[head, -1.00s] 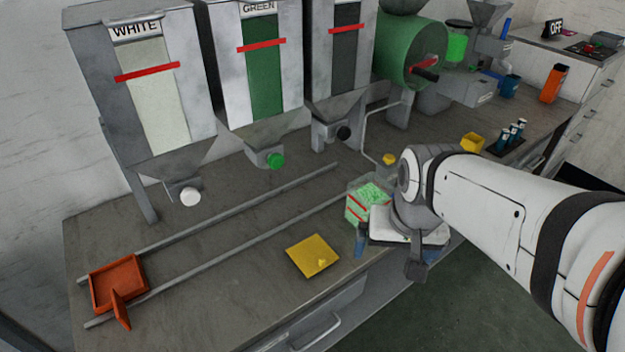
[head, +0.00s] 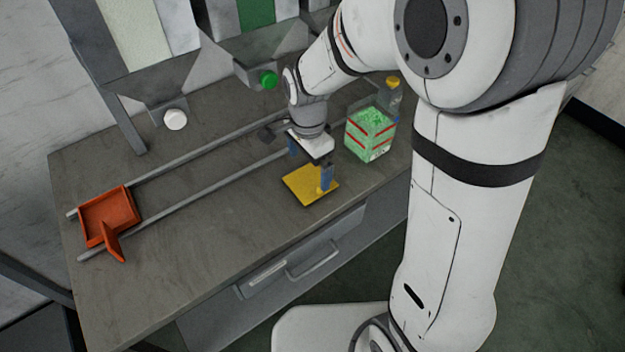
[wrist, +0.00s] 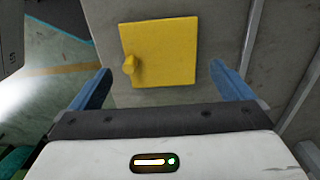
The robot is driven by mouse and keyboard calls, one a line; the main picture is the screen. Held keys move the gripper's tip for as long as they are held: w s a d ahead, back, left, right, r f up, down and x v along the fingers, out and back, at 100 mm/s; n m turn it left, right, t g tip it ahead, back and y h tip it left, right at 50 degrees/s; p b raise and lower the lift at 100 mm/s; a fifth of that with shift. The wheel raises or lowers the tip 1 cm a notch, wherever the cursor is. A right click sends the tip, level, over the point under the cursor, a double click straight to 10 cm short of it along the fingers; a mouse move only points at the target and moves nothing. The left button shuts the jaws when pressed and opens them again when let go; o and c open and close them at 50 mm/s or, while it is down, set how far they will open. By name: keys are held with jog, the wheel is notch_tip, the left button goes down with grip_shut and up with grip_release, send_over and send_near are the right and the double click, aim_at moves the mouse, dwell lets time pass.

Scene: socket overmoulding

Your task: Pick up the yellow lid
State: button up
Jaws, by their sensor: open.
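The yellow lid (head: 303,189) is a flat square plate lying on the grey worktop near its front edge. In the wrist view the lid (wrist: 166,50) lies beyond the fingertips, with a small yellow knob (wrist: 130,64) at its left edge. My gripper (head: 309,165) is above the lid in the head view, and one blue finger hides part of the lid and its knob. In the wrist view my gripper (wrist: 168,88) is open, its two blue fingers wide apart with nothing between them.
A clear container of green granules (head: 370,134) stands right of the gripper, with a yellow-capped bottle (head: 392,92) behind it. An orange tray (head: 108,215) sits on two rails at the left. Hoppers with a white knob (head: 175,120) and a green knob (head: 268,80) stand behind.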

aim_at(310, 180)
jog(key=f, duration=0.4)
jog(key=shift+w+d+f, duration=0.15)
jog(key=shift+w+f, duration=0.1)
jog(key=shift+f, duration=0.05)
jog(key=c, duration=0.7)
